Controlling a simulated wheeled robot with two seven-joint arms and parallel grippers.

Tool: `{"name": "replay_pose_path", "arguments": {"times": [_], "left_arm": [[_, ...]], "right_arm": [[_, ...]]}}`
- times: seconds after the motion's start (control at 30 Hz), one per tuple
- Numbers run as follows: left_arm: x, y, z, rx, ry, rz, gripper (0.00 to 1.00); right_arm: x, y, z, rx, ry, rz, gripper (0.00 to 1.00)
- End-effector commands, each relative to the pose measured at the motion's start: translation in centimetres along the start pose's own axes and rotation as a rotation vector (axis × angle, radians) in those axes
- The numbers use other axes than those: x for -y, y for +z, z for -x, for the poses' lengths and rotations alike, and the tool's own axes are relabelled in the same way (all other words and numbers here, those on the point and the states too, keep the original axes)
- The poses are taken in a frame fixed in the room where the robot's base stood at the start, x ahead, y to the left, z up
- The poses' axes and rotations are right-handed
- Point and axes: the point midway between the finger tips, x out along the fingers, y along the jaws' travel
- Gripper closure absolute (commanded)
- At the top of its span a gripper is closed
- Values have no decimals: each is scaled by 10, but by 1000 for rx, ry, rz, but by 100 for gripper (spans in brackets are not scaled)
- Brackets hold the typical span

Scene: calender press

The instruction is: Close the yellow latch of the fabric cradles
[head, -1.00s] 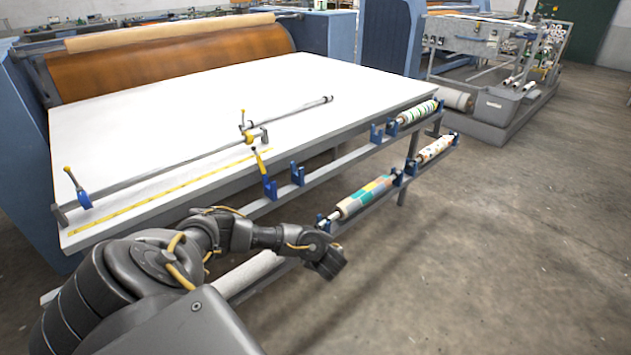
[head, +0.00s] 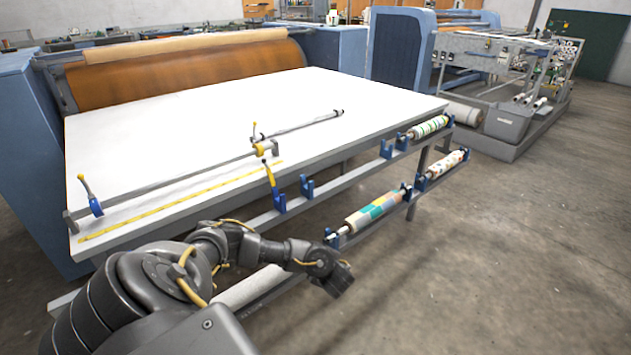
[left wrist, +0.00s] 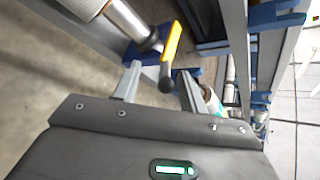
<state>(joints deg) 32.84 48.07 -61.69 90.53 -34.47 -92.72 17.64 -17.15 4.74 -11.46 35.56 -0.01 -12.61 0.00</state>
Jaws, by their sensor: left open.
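In the left wrist view a yellow latch (left wrist: 173,42) with a dark rounded end stands at a blue cradle (left wrist: 149,52). The cradle is beside the end of a grey roll (left wrist: 130,20). My left gripper (left wrist: 160,70) is open, with the latch's dark end appearing between its fingers; I cannot tell whether they touch. In the head view my left gripper (head: 335,281) hangs beside the lower rail, its fingers unclear. My arm hides part of that rail there. Another yellow-topped lever (head: 269,172) stands on a blue cradle (head: 280,204) of the upper rail. My right gripper is out of view.
The white press table (head: 250,110) fills the left, with a metal bar (head: 180,180) and yellow strip along its front. Patterned rolls (head: 377,211) lie in blue cradles on the rails at right. The grey floor (head: 480,270) in the right foreground is clear.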

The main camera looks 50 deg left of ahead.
Motion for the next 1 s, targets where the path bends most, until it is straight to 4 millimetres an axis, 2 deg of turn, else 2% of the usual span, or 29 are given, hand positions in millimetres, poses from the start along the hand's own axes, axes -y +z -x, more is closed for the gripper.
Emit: {"name": "replay_pose_path", "arguments": {"times": [0.17,0.4,0.63,0.8,1.0], "left_arm": [[3,3,13,-1,0,1,58],[4,6,57,-2,3,1,58],[2,4,94,0,3,2,58],[-1,3,105,2,3,0,58],[-2,2,107,3,3,1,58]], "right_arm": [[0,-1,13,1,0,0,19],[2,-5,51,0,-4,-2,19],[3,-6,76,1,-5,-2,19],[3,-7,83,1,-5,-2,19],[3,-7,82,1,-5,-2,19]]}}
